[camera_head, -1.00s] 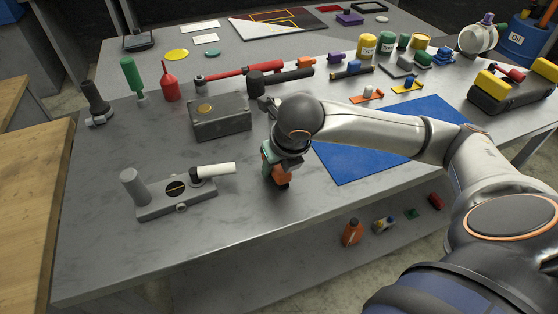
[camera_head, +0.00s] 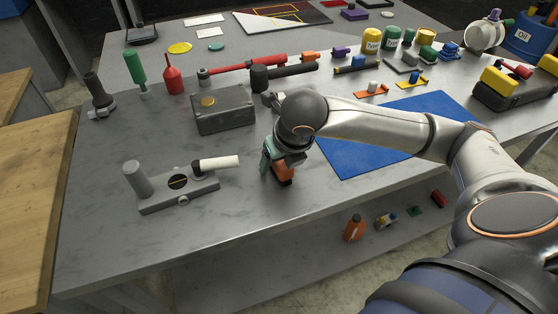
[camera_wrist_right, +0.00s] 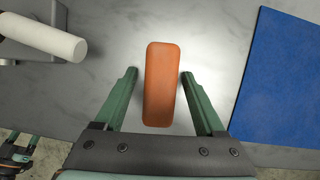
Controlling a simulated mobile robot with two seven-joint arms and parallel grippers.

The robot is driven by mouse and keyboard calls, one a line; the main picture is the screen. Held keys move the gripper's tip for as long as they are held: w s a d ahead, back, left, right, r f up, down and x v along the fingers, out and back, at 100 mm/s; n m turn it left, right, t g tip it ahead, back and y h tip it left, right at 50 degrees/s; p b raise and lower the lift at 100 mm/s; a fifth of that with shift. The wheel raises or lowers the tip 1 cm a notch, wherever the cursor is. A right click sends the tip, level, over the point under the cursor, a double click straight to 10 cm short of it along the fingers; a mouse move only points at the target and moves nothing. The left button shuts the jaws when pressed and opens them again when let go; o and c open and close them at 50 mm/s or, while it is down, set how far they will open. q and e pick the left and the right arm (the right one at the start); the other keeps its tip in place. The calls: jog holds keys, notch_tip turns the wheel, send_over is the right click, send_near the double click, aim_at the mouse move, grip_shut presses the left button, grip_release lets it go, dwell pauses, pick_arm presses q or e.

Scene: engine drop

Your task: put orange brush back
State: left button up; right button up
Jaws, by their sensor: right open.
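The orange brush (camera_wrist_right: 162,85) shows in the right wrist view as a long, rounded orange block above the grey table. My right gripper (camera_wrist_right: 158,75) is open, with one green finger on each side of the brush and a visible gap on both sides. In the head view the orange brush (camera_head: 284,173) is just below my right gripper (camera_head: 275,168), partly hidden by it; its dark lower part faces the table. What seems to be my left gripper (camera_wrist_right: 22,142) is cut off at the lower left of the wrist view, too small to read.
A blue mat (camera_head: 395,140) lies right of the brush. A grey fixture with a white cylinder (camera_head: 215,163) stands to the left. A grey metal box (camera_head: 223,112) is behind. Bare table (camera_head: 235,215) lies in front.

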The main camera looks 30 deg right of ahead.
jog(key=shift+r+p, duration=0.1)
jog(key=shift+p, duration=0.2)
jog(key=v, duration=1.2)
jog(key=shift+a+r, duration=0.2)
jog(key=shift+a, duration=0.15)
